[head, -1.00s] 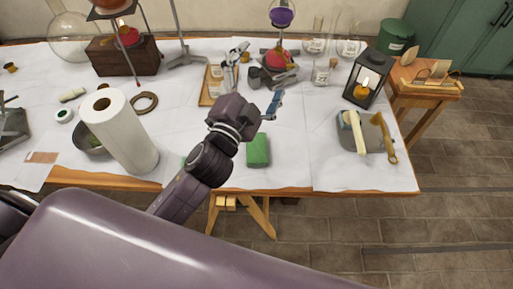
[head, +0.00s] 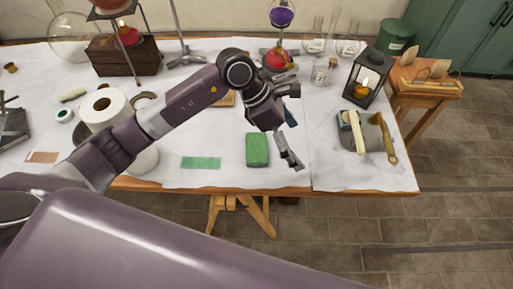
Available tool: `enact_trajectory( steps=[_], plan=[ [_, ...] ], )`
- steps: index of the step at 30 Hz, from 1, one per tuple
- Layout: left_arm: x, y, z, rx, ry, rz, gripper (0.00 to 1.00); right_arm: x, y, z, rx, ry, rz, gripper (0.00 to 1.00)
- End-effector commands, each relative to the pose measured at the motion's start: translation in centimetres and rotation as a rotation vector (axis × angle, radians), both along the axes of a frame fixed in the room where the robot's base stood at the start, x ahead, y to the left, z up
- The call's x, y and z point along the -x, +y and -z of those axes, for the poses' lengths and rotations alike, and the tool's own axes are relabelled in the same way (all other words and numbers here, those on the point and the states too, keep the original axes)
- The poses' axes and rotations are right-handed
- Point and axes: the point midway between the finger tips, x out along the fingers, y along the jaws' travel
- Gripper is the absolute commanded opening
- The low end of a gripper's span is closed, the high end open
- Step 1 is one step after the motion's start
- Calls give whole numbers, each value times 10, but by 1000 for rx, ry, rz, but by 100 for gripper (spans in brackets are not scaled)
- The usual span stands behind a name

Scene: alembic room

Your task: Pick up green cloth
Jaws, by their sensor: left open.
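A green cloth (head: 257,150), folded into a thick block, lies near the front edge of the white-covered table (head: 225,178). A flat, paler green rectangle (head: 201,163) lies on the tabletop to its left. My left gripper (head: 293,142) is open and empty, just above and to the right of the cloth. One finger points down past the cloth's right side; no contact with the cloth shows. My right gripper is not in view.
A paper towel roll (head: 103,106) stands on the left, partly behind my left arm. Glassware stands at the back. The front between cloth and tray is clear.

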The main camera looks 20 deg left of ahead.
Motion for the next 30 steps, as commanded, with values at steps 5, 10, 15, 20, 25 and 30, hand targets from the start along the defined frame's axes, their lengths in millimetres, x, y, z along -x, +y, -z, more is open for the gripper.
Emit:
enact_trajectory(
  steps=[5, 10, 15, 20, 25, 30],
  plan=[
    [-21, 87, 16, -333, -17, 5, 100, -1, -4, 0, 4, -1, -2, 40],
    [-26, 120, 18, -456, -9, -4, 100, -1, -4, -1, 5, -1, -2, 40],
    [-26, 120, 35, -464, -5, -2, 100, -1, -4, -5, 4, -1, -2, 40],
    [-26, 120, 51, -462, -4, -3, 100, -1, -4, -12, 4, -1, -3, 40],
    [-25, 119, 78, -460, -3, -3, 100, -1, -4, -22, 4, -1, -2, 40],
    [-27, 117, 93, -460, -6, -3, 100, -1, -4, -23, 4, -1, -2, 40]
  ],
)
